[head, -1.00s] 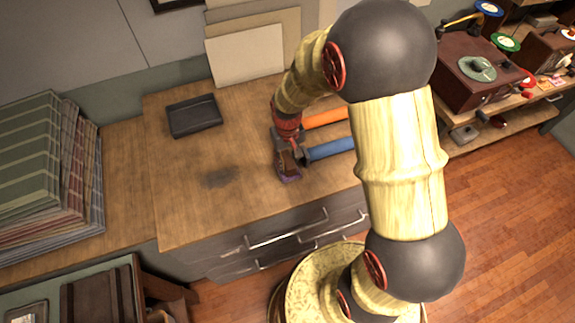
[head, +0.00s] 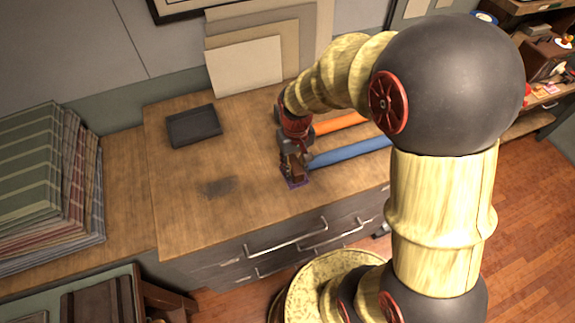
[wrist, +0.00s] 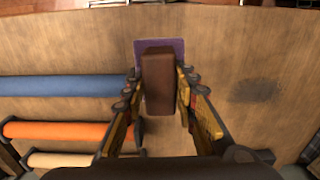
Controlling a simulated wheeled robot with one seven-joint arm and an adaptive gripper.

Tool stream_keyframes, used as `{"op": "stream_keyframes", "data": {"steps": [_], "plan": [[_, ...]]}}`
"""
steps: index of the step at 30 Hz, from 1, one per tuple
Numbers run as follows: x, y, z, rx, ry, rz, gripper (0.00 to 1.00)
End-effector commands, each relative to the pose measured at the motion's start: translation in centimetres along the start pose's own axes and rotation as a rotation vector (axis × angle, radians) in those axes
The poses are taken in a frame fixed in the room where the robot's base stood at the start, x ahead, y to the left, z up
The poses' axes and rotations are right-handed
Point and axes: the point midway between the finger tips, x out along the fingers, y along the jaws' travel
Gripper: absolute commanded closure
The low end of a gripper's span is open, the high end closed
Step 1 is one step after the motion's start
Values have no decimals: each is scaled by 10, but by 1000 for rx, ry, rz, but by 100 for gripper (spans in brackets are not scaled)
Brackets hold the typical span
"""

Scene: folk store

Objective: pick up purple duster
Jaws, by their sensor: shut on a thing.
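The purple duster has a brown block-shaped handle on a flat purple pad. In the wrist view the duster (wrist: 158,82) lies between my gripper's two fingers (wrist: 158,88), which close on the sides of the brown handle. The purple pad shows beyond the handle's far end. In the head view my gripper (head: 293,162) is low over the wooden counter, and the purple pad (head: 298,184) shows just below it at the counter's front part. I cannot tell whether the pad touches the counter.
Blue (head: 350,151) and orange (head: 338,122) rolls lie right of my gripper. A dark tray (head: 194,125) sits at the back left of the counter (head: 180,215). A dark smudge (head: 219,186) marks the wood. Folded striped cloth (head: 45,190) is stacked at the far left.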

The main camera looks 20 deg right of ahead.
Motion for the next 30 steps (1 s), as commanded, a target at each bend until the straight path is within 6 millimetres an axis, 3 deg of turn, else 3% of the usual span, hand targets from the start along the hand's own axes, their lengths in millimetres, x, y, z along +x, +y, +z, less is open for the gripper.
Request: {"op": "stream_keyframes", "data": {"steps": [1, 6, 13, 19, 29, 30], "plan": [[-14, 3, 9, 3, 4, 0, 99], [-29, 12, 46, 3, 1, 0, 99], [-43, 20, 80, 3, 1, 0, 99], [-49, 23, 94, 0, 0, 0, 99], [-49, 23, 96, 0, -1, 0, 99], [-49, 23, 96, 0, -1, 0, 73]]}}
